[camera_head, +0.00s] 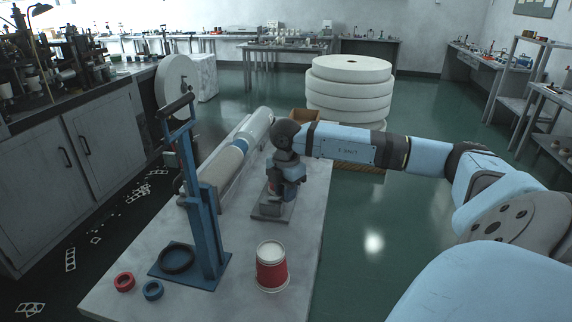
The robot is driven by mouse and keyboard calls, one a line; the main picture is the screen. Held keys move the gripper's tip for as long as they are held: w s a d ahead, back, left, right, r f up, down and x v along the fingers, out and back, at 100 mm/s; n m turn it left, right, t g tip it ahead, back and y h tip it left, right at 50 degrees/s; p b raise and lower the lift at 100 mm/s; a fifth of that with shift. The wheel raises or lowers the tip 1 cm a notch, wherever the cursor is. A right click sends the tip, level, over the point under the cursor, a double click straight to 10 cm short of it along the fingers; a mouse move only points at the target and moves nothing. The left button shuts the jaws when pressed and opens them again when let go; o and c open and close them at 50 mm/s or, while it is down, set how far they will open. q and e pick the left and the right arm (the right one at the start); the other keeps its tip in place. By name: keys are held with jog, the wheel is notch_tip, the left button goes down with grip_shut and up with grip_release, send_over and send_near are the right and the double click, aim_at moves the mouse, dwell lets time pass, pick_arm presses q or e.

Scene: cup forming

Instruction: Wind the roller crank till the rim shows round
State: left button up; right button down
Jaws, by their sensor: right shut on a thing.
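The roller device (270,211) is a small dark machine on a flat grey base on the pale table. My right gripper (283,186) reaches down over it from the right and is shut on a part of it, apparently the crank. The wrist and gripper hide most of the crank, so its angle cannot be told. A red and white cup (272,274) stands upright on the table in front of the device, with its pale rim upward. Any cup rim at the roller is too small or hidden to judge. My left gripper is not in view.
A blue lever press (205,230) stands left of the cup. A red ring (125,282) and a blue ring (152,290) lie near the table's front left. Long pale rolls (215,172) lie behind the press. White round stacks (349,90) stand beyond the table.

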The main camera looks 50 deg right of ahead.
dwell(0.3)
jog(key=c, duration=1)
grip_release()
jog(key=shift+a, duration=0.1)
jog(key=shift+r, duration=0.1)
notch_tip(320, 180, up, 14)
jog(key=shift+f, duration=0.15)
